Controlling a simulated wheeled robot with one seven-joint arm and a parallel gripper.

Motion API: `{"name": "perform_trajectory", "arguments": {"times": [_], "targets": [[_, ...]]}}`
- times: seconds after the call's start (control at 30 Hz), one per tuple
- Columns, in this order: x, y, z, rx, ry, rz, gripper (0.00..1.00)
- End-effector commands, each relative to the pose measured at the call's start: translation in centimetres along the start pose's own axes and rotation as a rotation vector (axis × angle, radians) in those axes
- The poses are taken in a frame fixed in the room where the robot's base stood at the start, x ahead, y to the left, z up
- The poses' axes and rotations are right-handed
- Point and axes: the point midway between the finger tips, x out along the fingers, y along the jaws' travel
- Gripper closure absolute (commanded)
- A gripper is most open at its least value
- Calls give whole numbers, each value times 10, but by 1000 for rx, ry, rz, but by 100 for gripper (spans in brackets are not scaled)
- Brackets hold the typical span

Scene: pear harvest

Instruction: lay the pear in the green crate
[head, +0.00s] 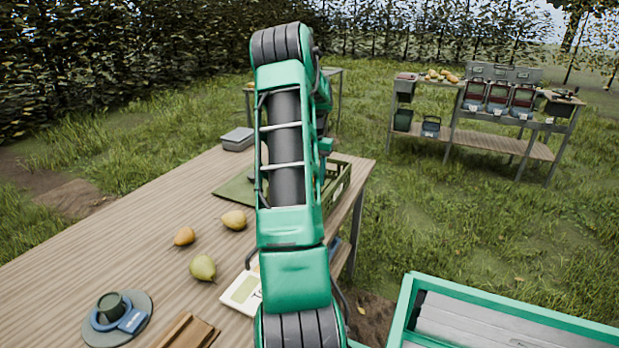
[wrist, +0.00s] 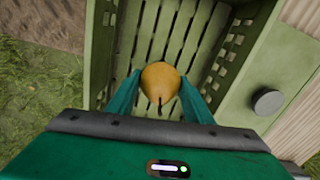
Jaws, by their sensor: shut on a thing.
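In the wrist view my gripper (wrist: 160,98) is shut on a yellow-orange pear (wrist: 161,80), one green finger on each side of it. The pear shows over the slatted floor of the green crate (wrist: 97,45); whether it touches the floor I cannot tell. In the head view the crate (head: 338,186) stands at the far right end of the wooden table, partly hidden behind my arm. My gripper and the held pear are hidden there.
Three loose pears, one greenish (head: 203,267), one yellow (head: 234,220) and one orange (head: 184,236), lie on the table.

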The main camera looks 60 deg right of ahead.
Motion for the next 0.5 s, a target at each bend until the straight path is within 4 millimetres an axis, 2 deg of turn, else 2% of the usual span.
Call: {"name": "perform_trajectory", "arguments": {"times": [0.5], "targets": [[7, 0, 0, 0, 0, 0, 79]]}}
